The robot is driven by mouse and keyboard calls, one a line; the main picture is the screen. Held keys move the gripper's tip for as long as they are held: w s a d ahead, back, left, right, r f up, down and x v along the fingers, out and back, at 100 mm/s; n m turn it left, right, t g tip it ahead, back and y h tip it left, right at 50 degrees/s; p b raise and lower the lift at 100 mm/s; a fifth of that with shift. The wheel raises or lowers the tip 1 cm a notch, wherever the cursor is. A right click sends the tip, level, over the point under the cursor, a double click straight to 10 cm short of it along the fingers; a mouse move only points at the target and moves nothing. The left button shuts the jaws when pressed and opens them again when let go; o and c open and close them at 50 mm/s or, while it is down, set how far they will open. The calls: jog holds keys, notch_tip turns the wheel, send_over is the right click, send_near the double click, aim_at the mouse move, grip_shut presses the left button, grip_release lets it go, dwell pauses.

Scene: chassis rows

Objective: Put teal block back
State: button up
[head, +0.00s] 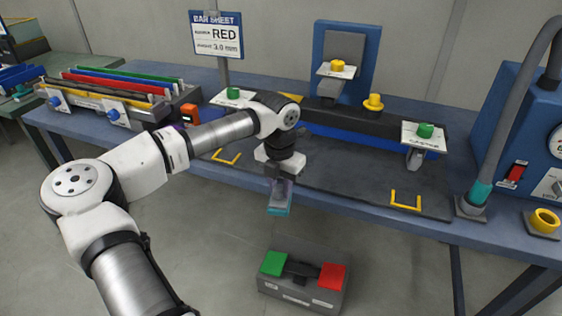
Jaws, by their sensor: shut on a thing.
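The teal block (279,204) hangs below my gripper (281,184), which is shut on it. Only its lower part shows clearly as a teal slab; the fingers cover the upper part. My gripper points down and holds it in front of the blue workbench's (340,207) front edge, in the air. The block stands clear of the grey box below it in the picture. Whether it touches the bench edge cannot be told.
A grey box (300,299) with a green and a red block stands on the floor below. On the bench are a dark mat (360,175) with yellow corner marks, a blue fixture (345,130), a rack of coloured bars (130,90), and a hose machine (520,110) at right.

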jog(key=s+f+m, duration=0.2)
jog(key=f+m, duration=0.7)
jog(key=f, duration=0.3)
jog(key=s+a+f+m, duration=0.1)
jog(key=s+f+m, duration=0.2)
jog(key=f+m, duration=0.7)
jog(key=s+f+m, duration=0.3)
jog(key=f+m, duration=0.7)
jog(key=f, duration=0.5)
jog(key=shift+s+a+f, duration=0.25)
jog(key=shift+a+f, duration=0.05)
